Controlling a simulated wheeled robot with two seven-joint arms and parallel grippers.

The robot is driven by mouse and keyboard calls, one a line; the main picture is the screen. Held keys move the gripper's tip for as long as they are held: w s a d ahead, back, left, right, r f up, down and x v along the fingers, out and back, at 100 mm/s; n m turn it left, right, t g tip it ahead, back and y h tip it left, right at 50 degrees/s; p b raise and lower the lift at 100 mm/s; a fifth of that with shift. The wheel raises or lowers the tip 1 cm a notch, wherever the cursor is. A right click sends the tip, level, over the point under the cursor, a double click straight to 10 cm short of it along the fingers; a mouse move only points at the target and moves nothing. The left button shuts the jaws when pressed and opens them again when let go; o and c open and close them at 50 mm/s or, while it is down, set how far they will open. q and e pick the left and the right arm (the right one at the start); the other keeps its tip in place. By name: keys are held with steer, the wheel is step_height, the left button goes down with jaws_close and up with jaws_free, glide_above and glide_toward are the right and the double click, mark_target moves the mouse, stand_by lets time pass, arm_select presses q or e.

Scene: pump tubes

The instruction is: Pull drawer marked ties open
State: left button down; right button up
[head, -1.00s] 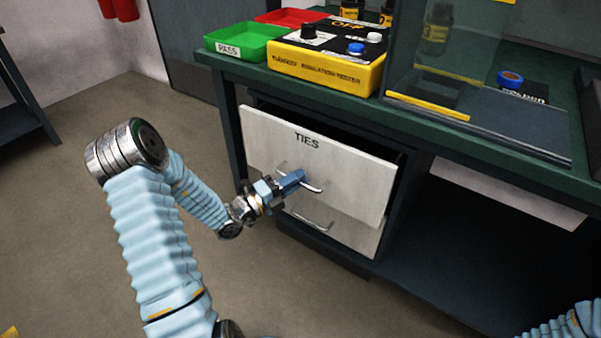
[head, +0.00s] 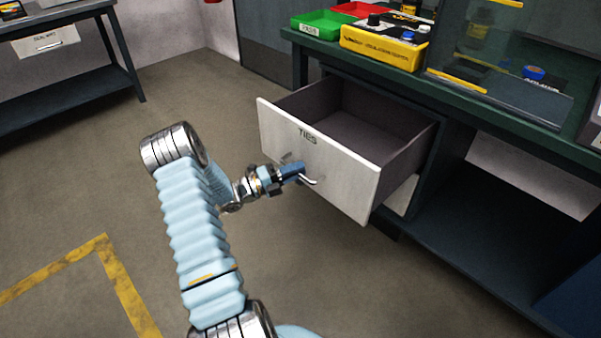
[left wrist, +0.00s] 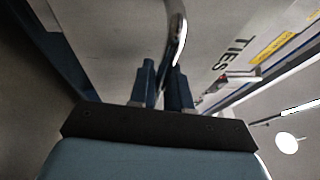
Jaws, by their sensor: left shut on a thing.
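The drawer marked TIES (head: 340,177) stands well out from under the green bench in the head view. Its grey inside shows and looks empty. My left gripper (head: 298,172) is shut on the drawer's metal handle (head: 311,181). In the left wrist view the handle (left wrist: 176,35) passes between the two blue fingers of the left gripper (left wrist: 162,85), with the TIES lettering on the drawer front (left wrist: 215,45) to the right. My right gripper is not in view.
Another table (head: 75,80) is at the far left. Floor in front of the drawer is clear, with yellow tape (head: 105,255).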

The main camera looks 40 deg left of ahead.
arm_select(q)
steer(key=shift+s, duration=0.15)
steer(key=c, duration=1.2)
jaws_free()
steer(key=shift+o, duration=0.2)
steer(key=b+v, duration=0.1)
steer(key=v, duration=1.2)
steer(key=shift+s+a+f+b, duration=0.2)
steer(key=shift+s+a+b, duration=0.05)
steer(key=shift+s+b, duration=0.05)
